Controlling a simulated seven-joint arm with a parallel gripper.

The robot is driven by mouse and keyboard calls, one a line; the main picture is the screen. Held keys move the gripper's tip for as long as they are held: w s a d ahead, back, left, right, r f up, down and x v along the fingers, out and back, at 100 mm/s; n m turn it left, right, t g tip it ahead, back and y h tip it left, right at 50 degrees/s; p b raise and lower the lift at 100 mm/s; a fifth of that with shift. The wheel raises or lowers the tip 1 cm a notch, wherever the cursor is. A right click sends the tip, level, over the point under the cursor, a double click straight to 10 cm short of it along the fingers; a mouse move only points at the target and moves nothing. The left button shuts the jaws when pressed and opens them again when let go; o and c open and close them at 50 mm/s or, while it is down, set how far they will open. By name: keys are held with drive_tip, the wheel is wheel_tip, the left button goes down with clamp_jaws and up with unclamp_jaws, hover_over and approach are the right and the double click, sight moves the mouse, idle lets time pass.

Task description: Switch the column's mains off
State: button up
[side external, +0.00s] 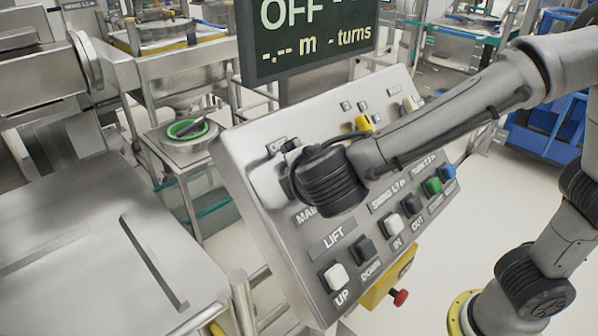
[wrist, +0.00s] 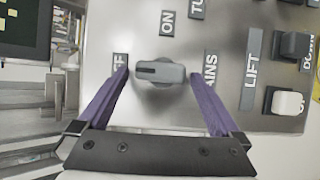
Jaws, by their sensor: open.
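The mains switch, a grey rotary knob (wrist: 160,73), sits on the sloped metal control panel (side external: 245,170). In the wrist view its bar lies left to right, with a dark line on the left half, toward the OFF label (wrist: 120,62). The ON label (wrist: 167,24) is above it and the MAINS label (wrist: 210,70) to its right. My gripper (wrist: 160,76) is open, with one purple finger on each side of the knob; gaps show between. In the side view my wrist hides most of the knob and fingers. The display (side external: 310,35) reads OFF, with dashes for metres and turns.
The panel also carries a white UP button (side external: 335,277), a black DOWN button (side external: 364,249), green (side external: 432,187) and blue (side external: 448,172) buttons, and a yellow switch (side external: 364,123). A red stop button (side external: 400,297) sticks out from a yellow box below.

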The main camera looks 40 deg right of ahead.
drive_tip(key=v, duration=0.6)
drive_tip(key=shift+s+a+r, duration=0.15)
drive_tip(key=shift+s+r, duration=0.1)
drive_tip(key=shift+s, duration=0.05)
drive_tip(key=s+d+r+m+g, duration=0.15)
drive_tip(key=d+m, duration=0.25)
drive_tip(key=d, duration=0.6)
drive_tip(key=s+d+r+m+g, duration=0.1)
drive_tip(key=s+d+m+g, duration=0.2)
drive_tip(key=d, duration=0.6)
drive_tip(key=s+d+f+m+y, duration=0.2)
drive_tip(key=s+d+f+m, duration=0.25)
drive_tip(key=s, duration=0.35)
drive_tip(key=s+a+f+m+y, duration=0.3)
drive_tip(key=a+m+y, duration=0.1)
drive_tip(key=a, duration=0.2)
drive_tip(key=shift+s+f+t, duration=0.15)
drive_tip(key=shift+f+t, duration=0.25)
drive_tip(key=shift+t, duration=0.05)
